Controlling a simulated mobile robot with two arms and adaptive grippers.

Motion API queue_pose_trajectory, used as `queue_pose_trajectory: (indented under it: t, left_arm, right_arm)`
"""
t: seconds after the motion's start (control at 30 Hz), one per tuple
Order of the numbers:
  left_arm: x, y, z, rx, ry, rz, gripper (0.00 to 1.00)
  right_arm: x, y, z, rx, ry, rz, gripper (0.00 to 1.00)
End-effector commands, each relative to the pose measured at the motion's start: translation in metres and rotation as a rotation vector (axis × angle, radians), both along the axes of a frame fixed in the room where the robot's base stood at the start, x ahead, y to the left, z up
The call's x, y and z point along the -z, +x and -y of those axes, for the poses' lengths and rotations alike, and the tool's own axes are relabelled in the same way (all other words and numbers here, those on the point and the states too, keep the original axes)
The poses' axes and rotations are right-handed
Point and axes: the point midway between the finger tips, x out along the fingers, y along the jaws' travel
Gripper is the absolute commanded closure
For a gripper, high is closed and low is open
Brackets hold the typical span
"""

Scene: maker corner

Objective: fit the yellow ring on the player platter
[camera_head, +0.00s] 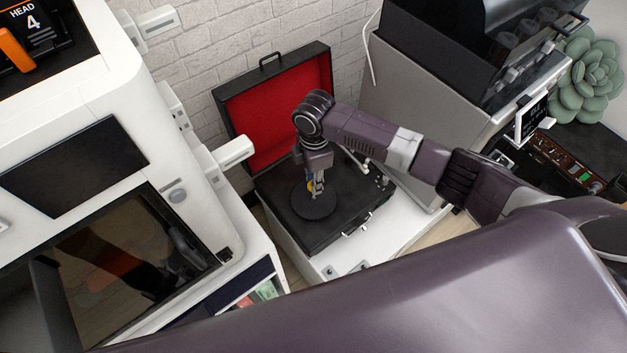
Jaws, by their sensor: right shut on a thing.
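The record player is a black case (334,239) with its red-lined lid (251,115) standing open. Its dark round platter (312,208) lies on the left part of the deck. My right gripper (317,192) points down over the platter and is shut on the yellow ring (310,185). Only a small bit of the ring shows beside the fingers, and most of it is hidden. I cannot tell whether the ring touches the platter. My left gripper is not in view.
The player stands on a white cabinet (372,243). A large white machine (150,130) stands close on the left. A grey and black machine (405,95) stands behind on the right. A green succulent (585,78) is at the far right. A brick wall is behind.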

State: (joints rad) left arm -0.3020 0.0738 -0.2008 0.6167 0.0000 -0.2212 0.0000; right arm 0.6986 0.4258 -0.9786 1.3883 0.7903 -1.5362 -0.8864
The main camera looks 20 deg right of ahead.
Motion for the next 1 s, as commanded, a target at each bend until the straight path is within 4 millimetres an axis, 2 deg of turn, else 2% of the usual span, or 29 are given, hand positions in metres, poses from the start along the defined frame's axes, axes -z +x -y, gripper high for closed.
queue_pose_trajectory:
  t: [0.03, 0.17, 0.37, 0.7, 1.0]
  left_arm:
    - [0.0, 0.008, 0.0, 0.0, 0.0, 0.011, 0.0]
    - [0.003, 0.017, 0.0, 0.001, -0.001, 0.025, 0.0]
    - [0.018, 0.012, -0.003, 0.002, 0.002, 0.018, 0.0]
    - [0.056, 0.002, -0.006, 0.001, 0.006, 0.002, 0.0]
    - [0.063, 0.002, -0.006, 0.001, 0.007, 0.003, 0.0]
  right_arm:
    - [0.002, 0.002, 0.0, -0.019, -0.001, 0.001, 0.88]
    - [0.006, 0.003, 0.0, -0.041, -0.002, 0.001, 0.88]
    - [0.02, 0.003, 0.0, -0.04, -0.003, 0.001, 0.88]
    - [0.054, 0.002, 0.0, -0.039, -0.003, 0.001, 0.88]
    - [0.061, 0.002, 0.0, -0.038, -0.003, 0.001, 0.88]
